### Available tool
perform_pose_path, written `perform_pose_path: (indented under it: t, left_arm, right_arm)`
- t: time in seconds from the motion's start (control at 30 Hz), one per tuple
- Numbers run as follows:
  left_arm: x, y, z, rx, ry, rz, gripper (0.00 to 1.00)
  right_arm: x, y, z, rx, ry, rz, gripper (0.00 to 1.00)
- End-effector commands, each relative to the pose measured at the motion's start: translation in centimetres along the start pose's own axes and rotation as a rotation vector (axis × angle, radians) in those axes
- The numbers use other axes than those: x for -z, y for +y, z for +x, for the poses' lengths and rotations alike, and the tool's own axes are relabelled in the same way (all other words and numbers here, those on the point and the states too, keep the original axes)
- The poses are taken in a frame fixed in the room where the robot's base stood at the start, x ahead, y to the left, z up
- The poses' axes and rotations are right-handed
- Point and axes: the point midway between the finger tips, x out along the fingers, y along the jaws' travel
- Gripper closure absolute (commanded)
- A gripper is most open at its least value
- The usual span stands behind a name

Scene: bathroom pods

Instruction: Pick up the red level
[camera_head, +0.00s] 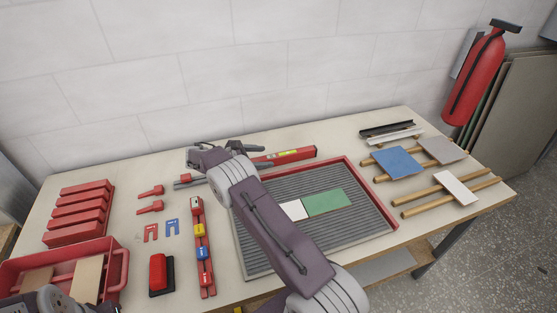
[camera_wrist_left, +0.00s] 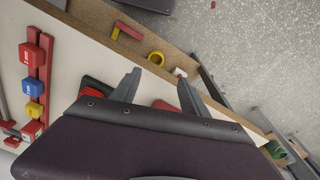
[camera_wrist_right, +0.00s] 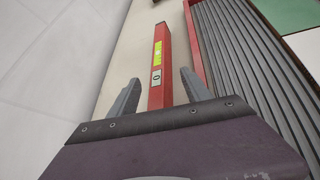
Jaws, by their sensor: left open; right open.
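The red level (camera_head: 290,156) lies along the back of the table, behind the ribbed tray. It has a yellow-green vial window. My right gripper (camera_head: 190,167) is over its left part in the head view, and my forearm hides some of it. In the right wrist view the level (camera_wrist_right: 159,62) runs away between the open fingers of my right gripper (camera_wrist_right: 160,90). I cannot tell whether the fingers touch it. My left gripper (camera_wrist_left: 158,90) is open and empty near the table's front edge in the left wrist view.
A red-rimmed ribbed tray (camera_head: 262,257) holds white and green tiles. A red rail (camera_head: 212,285) with coloured blocks stands left of it. A red block with a dark base (camera_head: 158,272), a red crate (camera_head: 118,262) and red bars (camera_head: 80,213) are further left. Tiles on wooden rods lie right.

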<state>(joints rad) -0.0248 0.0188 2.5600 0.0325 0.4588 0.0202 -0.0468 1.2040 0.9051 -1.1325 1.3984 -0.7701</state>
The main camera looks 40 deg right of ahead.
Motion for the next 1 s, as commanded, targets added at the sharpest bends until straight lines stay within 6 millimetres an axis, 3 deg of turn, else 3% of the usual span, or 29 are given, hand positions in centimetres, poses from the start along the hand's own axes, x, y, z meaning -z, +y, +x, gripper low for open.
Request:
perform_pose_path:
  t: [0.27,0.5,0.7,0.9,1.0]
  left_arm:
    - [0.0,0.0,-0.2,0.000,0.000,0.000,0.48]
    - [0.0,0.0,-0.5,0.000,0.000,0.000,0.48]
    - [0.0,0.0,-0.5,0.000,0.000,0.000,0.48]
    - [0.0,0.0,-0.5,0.000,0.000,0.000,0.48]
    - [0.0,0.0,-0.5,0.000,0.000,0.000,0.48]
  right_arm:
    - [-0.1,0.0,2.0,0.002,0.000,0.001,0.43]
    - [-0.3,0.1,6.0,0.002,0.000,0.001,0.43]
    - [-0.3,0.2,6.3,0.000,0.001,0.001,0.43]
    - [-0.3,0.1,6.2,0.000,0.001,0.001,0.99]
    - [-0.3,0.1,6.2,0.001,0.002,0.001,1.00]
